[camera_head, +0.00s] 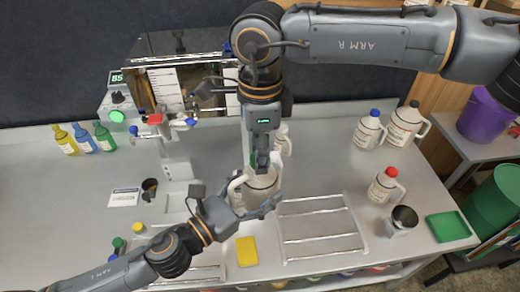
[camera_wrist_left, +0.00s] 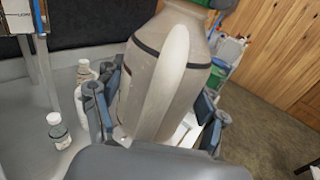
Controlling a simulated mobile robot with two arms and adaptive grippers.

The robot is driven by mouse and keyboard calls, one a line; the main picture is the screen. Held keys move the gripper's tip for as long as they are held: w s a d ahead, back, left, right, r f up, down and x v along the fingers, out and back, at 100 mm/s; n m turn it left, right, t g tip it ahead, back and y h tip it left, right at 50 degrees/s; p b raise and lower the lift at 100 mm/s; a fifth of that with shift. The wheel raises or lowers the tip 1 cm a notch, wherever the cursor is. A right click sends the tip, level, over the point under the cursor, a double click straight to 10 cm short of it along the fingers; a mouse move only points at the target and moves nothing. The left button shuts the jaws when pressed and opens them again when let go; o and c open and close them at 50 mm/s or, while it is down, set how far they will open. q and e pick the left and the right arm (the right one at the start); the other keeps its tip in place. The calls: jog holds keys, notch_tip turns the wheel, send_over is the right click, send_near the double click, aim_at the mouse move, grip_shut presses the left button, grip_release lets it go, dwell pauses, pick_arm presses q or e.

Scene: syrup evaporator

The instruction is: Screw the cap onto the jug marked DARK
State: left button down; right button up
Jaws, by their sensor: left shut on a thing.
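A pale grey jug (camera_head: 262,184) with a white handle stands at the middle of the counter. My left gripper (camera_head: 250,208) is shut around its body; in the left wrist view the same jug (camera_wrist_left: 165,75) sits between both fingers. Its label and any DARK marking cannot be read. A green cap (camera_head: 253,160) shows at the jug's top, and green also shows at the upper edge of the left wrist view. My right gripper (camera_head: 262,164) points down right over the jug's neck, at the cap. Its fingers are seen edge-on, so whether they grip the cap is unclear.
Capped jugs with blue (camera_head: 371,127), dark (camera_head: 405,127) and red (camera_head: 385,186) tops stand to the right, near a metal cup (camera_head: 402,220). A drying rack (camera_head: 320,230) and yellow sponge (camera_head: 247,251) lie in front. The evaporator (camera_head: 180,85) is behind.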

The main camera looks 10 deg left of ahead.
jog(key=o, duration=0.4)
jog(key=shift+r, duration=0.1)
notch_tip(320, 180, up, 12)
jog(key=shift+f, duration=0.1)
dwell(0.8)
